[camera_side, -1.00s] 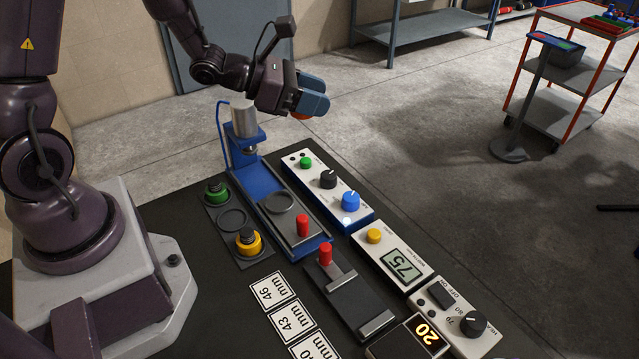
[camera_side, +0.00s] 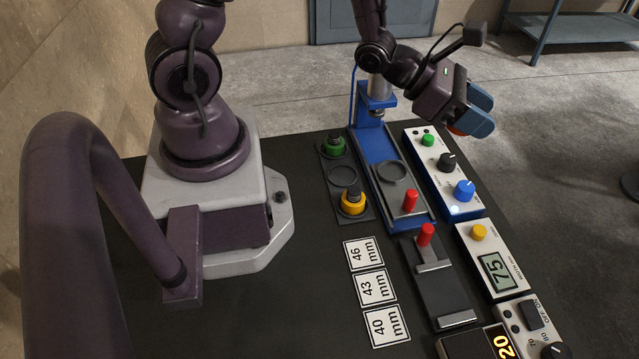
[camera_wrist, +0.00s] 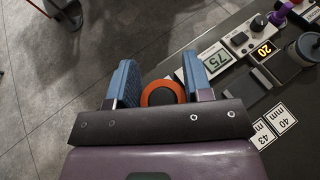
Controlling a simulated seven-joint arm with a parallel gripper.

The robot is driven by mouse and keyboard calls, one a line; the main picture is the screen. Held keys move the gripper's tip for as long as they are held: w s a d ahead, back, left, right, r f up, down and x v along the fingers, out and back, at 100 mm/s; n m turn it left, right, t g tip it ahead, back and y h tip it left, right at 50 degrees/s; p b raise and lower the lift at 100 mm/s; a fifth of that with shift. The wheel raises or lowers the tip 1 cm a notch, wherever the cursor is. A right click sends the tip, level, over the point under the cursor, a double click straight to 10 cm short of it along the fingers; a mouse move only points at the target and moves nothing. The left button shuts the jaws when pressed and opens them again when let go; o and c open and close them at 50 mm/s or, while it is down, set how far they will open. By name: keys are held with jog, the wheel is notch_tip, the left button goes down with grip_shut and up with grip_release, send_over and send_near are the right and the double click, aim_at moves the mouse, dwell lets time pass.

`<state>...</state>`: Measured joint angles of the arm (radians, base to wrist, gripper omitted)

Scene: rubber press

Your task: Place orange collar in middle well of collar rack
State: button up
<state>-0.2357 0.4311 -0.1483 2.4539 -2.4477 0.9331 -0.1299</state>
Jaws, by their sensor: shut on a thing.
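The orange collar (camera_side: 457,131) is held between the blue fingers of my gripper (camera_side: 474,114), high above the far end of the control boxes. In the wrist view the collar (camera_wrist: 149,88) shows as an orange ring between the two fingers of my gripper (camera_wrist: 160,80). The collar rack (camera_side: 328,165) is a dark plate on the bench, left of the blue press. Its middle well (camera_side: 343,177) is empty. A green collar (camera_side: 335,147) sits in the far well and a yellow collar (camera_side: 353,206) in the near well. My gripper is to the right of the rack and well above it.
The blue press (camera_side: 378,145) stands between the rack and the control box with blue knob (camera_side: 464,190). A red-handled fixture (camera_side: 440,285), a display reading 75 (camera_side: 497,268) and size cards (camera_side: 375,287) lie nearer. Bare bench lies left of the cards.

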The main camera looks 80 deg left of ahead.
jog(key=s+d+f+m+g+h, duration=0.1)
jog(key=s+d+f, duration=0.1)
jog(key=s+d+f+m+g+h, duration=0.1)
jog(key=s+d+f+m+h, duration=0.1)
jog(key=f, duration=0.1)
jog(key=s+d+f+m+g+h, duration=0.1)
jog(key=s+d+f, duration=0.1)
jog(key=s+f, duration=0.1)
jog(key=shift+d+g, duration=0.15)
jog(key=shift+g, duration=0.15)
jog(key=s+d+f+m+g+h, duration=0.2)
jog(key=s+d+f+m+g, duration=0.15)
jog(key=s+m, duration=0.2)
jog(key=m+g+y, duration=0.2)
jog(key=m+g, duration=0.8)
jog(key=g, duration=0.3)
send_over(301, 312)
jog(key=shift+f, duration=3.9)
jog(key=o, duration=1.1)
jog(key=shift+f, duration=0.1)
jog(key=shift+c, duration=0.2)
